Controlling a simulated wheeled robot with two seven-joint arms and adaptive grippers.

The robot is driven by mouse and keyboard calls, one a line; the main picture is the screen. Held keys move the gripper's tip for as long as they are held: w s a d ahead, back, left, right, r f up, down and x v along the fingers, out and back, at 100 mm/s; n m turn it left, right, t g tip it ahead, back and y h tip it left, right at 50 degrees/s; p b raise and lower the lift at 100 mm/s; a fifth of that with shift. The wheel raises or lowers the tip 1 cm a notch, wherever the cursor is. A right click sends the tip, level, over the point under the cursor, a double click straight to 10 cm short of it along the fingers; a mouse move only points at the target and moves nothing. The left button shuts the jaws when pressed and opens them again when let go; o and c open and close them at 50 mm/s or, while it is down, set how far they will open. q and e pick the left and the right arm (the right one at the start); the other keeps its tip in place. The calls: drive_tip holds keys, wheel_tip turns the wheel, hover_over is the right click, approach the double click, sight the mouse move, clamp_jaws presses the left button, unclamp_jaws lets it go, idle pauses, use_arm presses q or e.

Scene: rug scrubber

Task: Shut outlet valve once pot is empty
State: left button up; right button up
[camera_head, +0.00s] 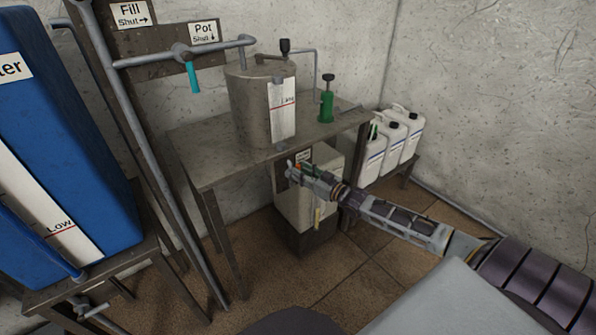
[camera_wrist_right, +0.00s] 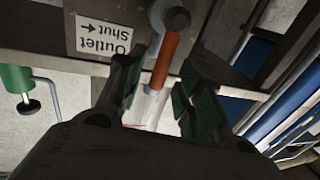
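The steel pot (camera_head: 250,105) stands on the metal table, with a white level strip (camera_head: 282,110) with a red line on its side. I cannot see inside it or tell its level. My right gripper (camera_head: 297,172) is in front of the table's front edge, below the pot. In the right wrist view, its two fingers (camera_wrist_right: 155,90) are open, and the orange outlet valve lever (camera_wrist_right: 165,60) lies between them with gaps visible at both sides. Beside the lever, the outlet label (camera_wrist_right: 104,38) reads "Outlet Shut" with an arrow, upside down. My left gripper is out of view.
A cyan lever (camera_head: 193,77) hangs from the pipe under the "Pot" sign (camera_head: 204,33). White jugs (camera_head: 396,135) are at the right; a blue tank (camera_head: 60,120) is at the left.

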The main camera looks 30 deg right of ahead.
drive_tip(key=shift+x, duration=1.3)
clamp_jaws()
